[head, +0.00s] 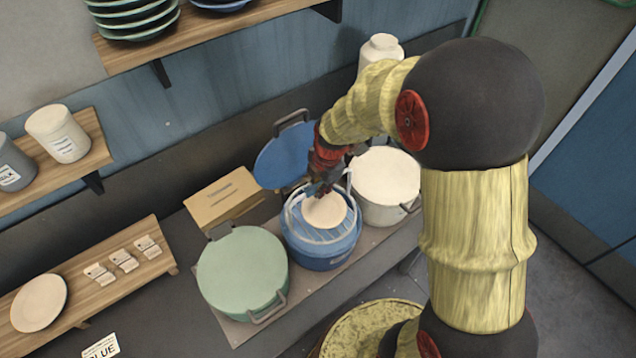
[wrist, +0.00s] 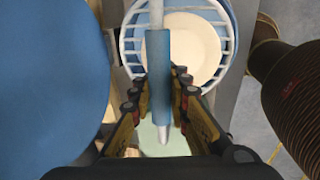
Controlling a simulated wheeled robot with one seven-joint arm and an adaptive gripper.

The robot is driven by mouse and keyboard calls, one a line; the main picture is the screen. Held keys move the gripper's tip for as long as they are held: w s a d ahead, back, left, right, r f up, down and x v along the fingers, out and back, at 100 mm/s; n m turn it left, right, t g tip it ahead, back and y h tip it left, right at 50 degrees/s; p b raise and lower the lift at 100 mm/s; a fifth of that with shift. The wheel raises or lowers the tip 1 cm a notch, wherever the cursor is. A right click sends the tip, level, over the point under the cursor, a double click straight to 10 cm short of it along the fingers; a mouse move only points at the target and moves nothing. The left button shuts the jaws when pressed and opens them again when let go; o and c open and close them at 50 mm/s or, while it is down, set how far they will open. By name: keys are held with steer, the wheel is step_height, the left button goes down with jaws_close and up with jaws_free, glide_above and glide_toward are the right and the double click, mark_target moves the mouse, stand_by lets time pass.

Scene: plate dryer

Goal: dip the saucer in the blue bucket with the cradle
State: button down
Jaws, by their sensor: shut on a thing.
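The blue bucket (head: 318,252) stands on the bench with its blue lid (head: 283,160) off to its upper left. A cradle with white bars (wrist: 220,68) sits at the bucket's mouth. The cream saucer (head: 325,210) lies in the cradle, and it also shows in the wrist view (wrist: 203,40). My gripper (head: 322,184) is over the bucket, shut on the blue grip of the cradle's handle (wrist: 158,62). The handle hides part of the saucer in the wrist view. I cannot tell how deep the cradle sits.
A green lidded bucket (head: 242,270) stands left of the blue one, and a white bucket (head: 385,186) stands right. A cardboard box (head: 222,199) is behind. A wooden board (head: 90,285) at left holds a plate (head: 39,303) and labels. Shelves hang above.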

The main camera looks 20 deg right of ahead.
steer(key=shift+f+b, duration=0.5)
steer(key=shift+f, duration=1)
steer(key=shift+f+b, duration=6.9)
steer(key=shift+f, duration=0.55)
steer(key=shift+r, duration=0.1)
